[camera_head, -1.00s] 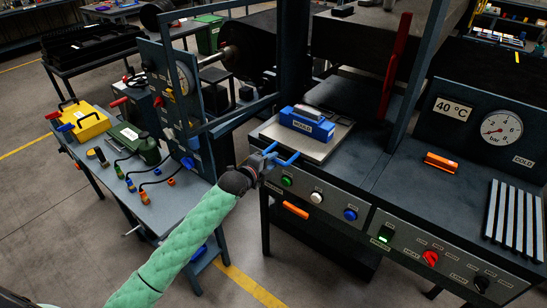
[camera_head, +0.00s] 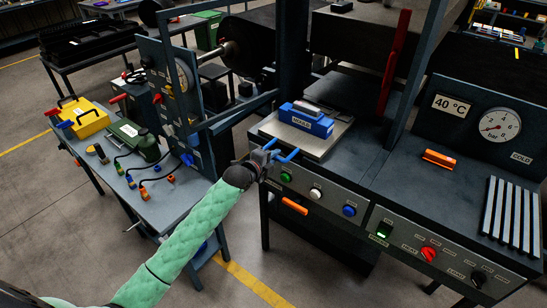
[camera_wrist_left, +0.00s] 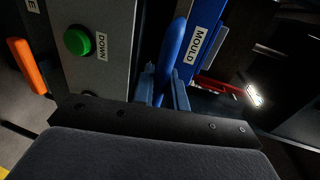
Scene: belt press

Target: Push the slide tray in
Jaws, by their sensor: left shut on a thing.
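The slide tray (camera_head: 333,136) is a pale metal plate on the press bed, with the blue mould block (camera_head: 306,122) sitting on it. A blue handle (camera_head: 288,156) sticks out at the tray's front, above the button panel. My left gripper (camera_head: 272,156) is shut on the left part of this handle. In the left wrist view, the fingers (camera_wrist_left: 170,92) close around the blue handle bar (camera_wrist_left: 171,50), with the mould (camera_wrist_left: 200,42) just beyond it. The tray's edges are mostly hidden in that view. My right gripper is not in view.
The front panel carries a green DOWN button (camera_head: 286,177), a white button (camera_head: 315,194) and a blue one (camera_head: 349,210). A dark upright post (camera_head: 295,60) stands behind the tray's left side. An orange object (camera_head: 440,159) lies on the bench to the right.

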